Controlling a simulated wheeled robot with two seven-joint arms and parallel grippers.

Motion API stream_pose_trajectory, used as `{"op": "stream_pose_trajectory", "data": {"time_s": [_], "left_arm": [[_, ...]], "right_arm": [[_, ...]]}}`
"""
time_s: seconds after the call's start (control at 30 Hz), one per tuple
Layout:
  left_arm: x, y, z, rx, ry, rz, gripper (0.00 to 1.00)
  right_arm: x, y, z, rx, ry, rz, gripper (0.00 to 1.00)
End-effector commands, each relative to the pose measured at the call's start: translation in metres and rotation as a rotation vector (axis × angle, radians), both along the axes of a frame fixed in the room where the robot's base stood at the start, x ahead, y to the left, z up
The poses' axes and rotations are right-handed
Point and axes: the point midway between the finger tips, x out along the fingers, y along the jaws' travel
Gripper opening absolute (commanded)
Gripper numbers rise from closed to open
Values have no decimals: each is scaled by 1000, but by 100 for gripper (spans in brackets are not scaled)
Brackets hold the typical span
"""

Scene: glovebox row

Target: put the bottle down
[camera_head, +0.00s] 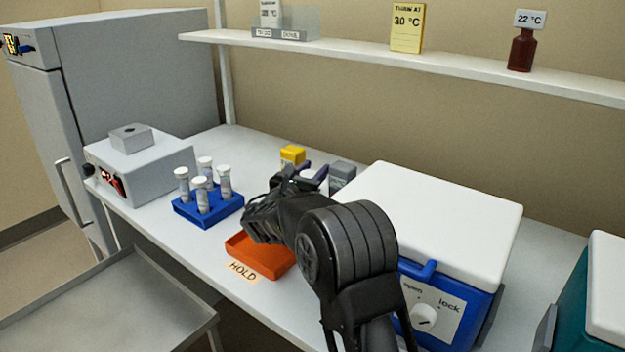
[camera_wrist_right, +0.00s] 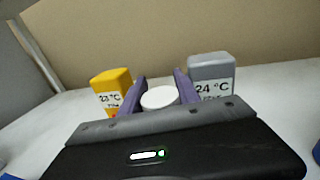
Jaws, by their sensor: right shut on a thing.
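My right gripper (camera_head: 311,172) reaches over the bench behind the orange tray, and its arm hides much of it. In the right wrist view its two purple fingers (camera_wrist_right: 160,90) are shut on a bottle with a round white cap (camera_wrist_right: 160,97). The bottle stands between a yellow container (camera_wrist_right: 111,88) marked 23 °C and a grey container (camera_wrist_right: 210,75) marked 24 °C. Its body is hidden by my gripper, so I cannot tell whether its base touches the bench. My left gripper is not in view.
An orange tray (camera_head: 262,262) by a HOLD label and a blue rack (camera_head: 207,211) of several white-capped tubes lie on the bench (camera_head: 150,215). A grey device (camera_head: 140,165) is at left, a white-lidded blue box (camera_head: 440,215) at right. A shelf (camera_head: 360,56) runs above.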

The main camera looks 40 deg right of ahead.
Motion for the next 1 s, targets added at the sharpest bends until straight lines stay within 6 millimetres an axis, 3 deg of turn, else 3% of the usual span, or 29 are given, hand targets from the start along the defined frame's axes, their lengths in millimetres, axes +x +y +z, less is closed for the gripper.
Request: {"op": "stream_pose_trajectory", "data": {"time_s": [0.5,1.0], "left_arm": [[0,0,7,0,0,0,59],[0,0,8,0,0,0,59]], "right_arm": [[0,0,87,0,-4,0,0],[0,0,95,0,-1,0,0]]}}
